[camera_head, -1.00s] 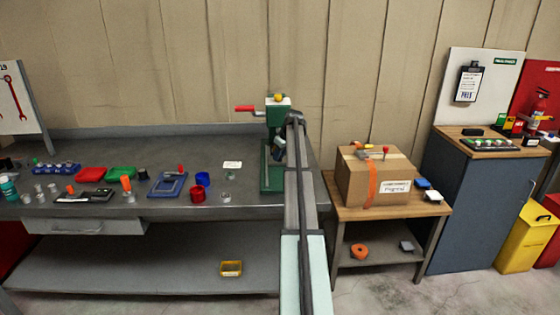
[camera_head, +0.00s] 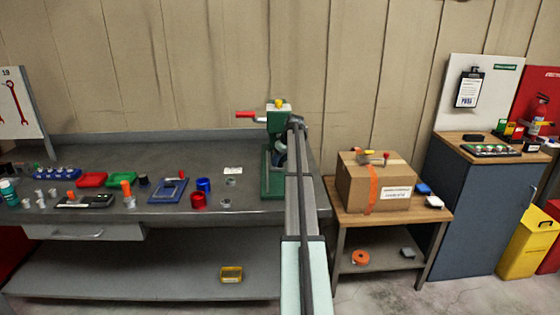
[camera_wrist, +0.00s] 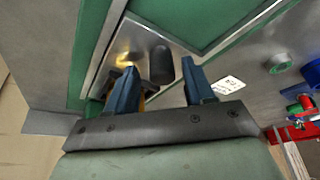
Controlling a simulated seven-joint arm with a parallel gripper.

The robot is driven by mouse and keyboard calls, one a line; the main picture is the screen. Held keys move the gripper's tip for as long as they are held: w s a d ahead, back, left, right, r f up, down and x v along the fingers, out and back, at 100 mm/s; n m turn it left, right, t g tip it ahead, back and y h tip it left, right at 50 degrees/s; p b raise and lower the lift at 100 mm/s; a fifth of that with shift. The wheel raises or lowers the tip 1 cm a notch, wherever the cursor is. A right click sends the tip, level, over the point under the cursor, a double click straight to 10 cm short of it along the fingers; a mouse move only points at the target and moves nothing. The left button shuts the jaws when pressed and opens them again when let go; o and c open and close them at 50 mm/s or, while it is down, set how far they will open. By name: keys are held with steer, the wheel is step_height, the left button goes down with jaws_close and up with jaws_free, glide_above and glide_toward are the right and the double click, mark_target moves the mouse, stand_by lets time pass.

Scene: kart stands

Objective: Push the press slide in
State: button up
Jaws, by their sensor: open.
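The green press (camera_head: 275,160) stands at the right end of the grey workbench, with a red-gripped handle (camera_head: 245,115) to its left and a yellow knob (camera_head: 280,103) on top. My arm reaches in front of it and hides part of its right side. In the wrist view my gripper (camera_wrist: 158,69) is open and empty, its two blue fingers apart close to the press. A dark rounded cylinder (camera_wrist: 161,65) shows between the fingertips. A yellow part (camera_wrist: 128,60) is partly hidden behind the left finger. I cannot tell which part is the slide, or whether a finger touches it.
The grey workbench (camera_head: 110,213) holds a blue cup (camera_head: 203,184), a red cup (camera_head: 198,200), a blue fixture (camera_head: 168,191) and other small parts left of the press. A cardboard box (camera_head: 376,185) sits on a wooden stand to the right. The bench surface just left of the press is mostly clear.

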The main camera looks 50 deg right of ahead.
steer(key=v, duration=1.3)
steer(key=shift+r, duration=0.3)
steer(key=shift+s, duration=0.1)
